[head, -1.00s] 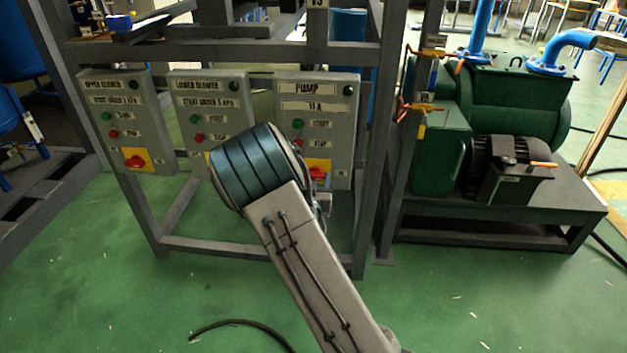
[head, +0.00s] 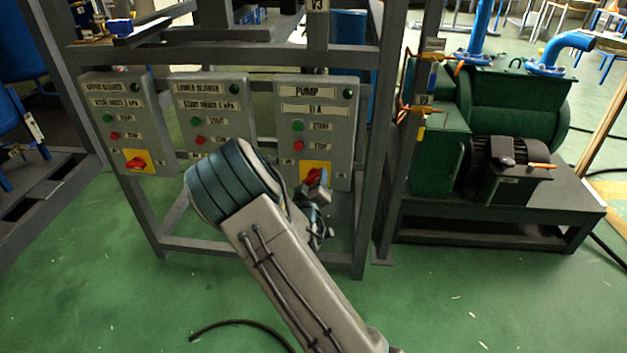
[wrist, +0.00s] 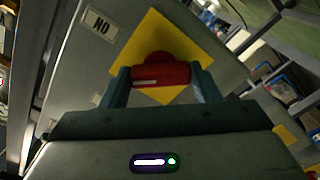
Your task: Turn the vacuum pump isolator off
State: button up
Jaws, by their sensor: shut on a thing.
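The pump isolator is a red rotary handle (head: 313,176) on a yellow plate (head: 318,166), low on the grey PUMP box (head: 316,107). In the wrist view the red handle (wrist: 160,75) lies between the two fingers of my gripper (wrist: 163,73), which is shut on it. The yellow plate (wrist: 151,38) appears turned like a diamond behind the handle, so the handle sits at a slant to the plate. A label reading as "NO" (wrist: 99,22) is upside down there. In the head view my gripper (head: 317,186) is at the handle, partly hidden by my arm.
The lower blower box (head: 211,100) and upper blower box (head: 128,120), the latter with its own red isolator (head: 135,163), stand to the left. A grey frame post (head: 370,150) rises just right of the pump box. A green pump (head: 515,105) stands further right.

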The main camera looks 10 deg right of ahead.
jog(key=n+p, duration=0.1)
jog(key=n, duration=0.3)
jog(key=shift+n, duration=0.3)
jog(key=n+p, duration=0.1)
jog(key=n, duration=0.3)
jog(key=shift+n+p, duration=0.3)
jog(key=shift+p, duration=0.1)
jog(key=o, duration=1)
jog(key=shift+s, duration=0.15)
jog(key=p+v, duration=0.2)
jog(key=v, duration=1.1)
jog(key=shift+s+a, duration=0.15)
jog(key=shift+s, duration=0.1)
jog(key=shift+r, duration=0.1)
